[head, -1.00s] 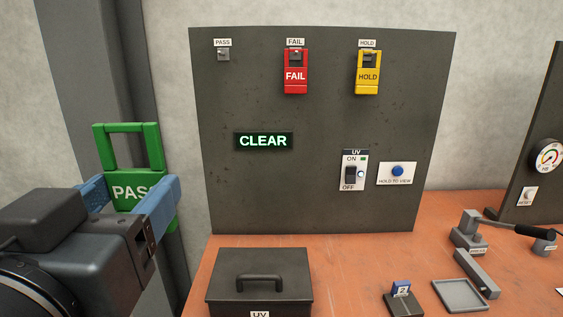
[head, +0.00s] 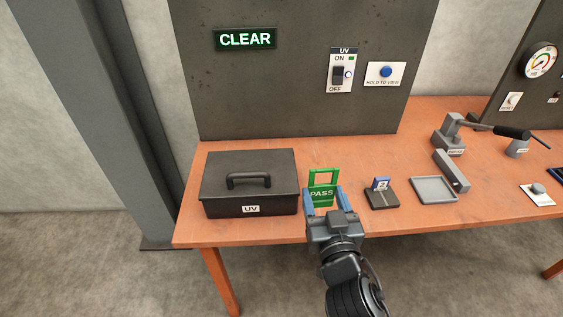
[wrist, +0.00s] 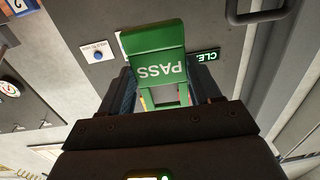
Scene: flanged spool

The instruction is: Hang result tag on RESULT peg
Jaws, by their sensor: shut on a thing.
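My gripper (head: 326,199) is shut on the green PASS tag (head: 321,194), with a blue finger on each side of it. In the wrist view the PASS tag (wrist: 158,68) appears upside down between the fingers. The pegs are outside the current head view.
The black UV box (head: 250,185) stands left of my gripper on the orange table (head: 270,228). A block with a blue numbered piece (head: 381,192), a grey tray (head: 433,190) and a lever device (head: 452,135) are to the right. The panel's display (head: 245,39) reads CLEAR.

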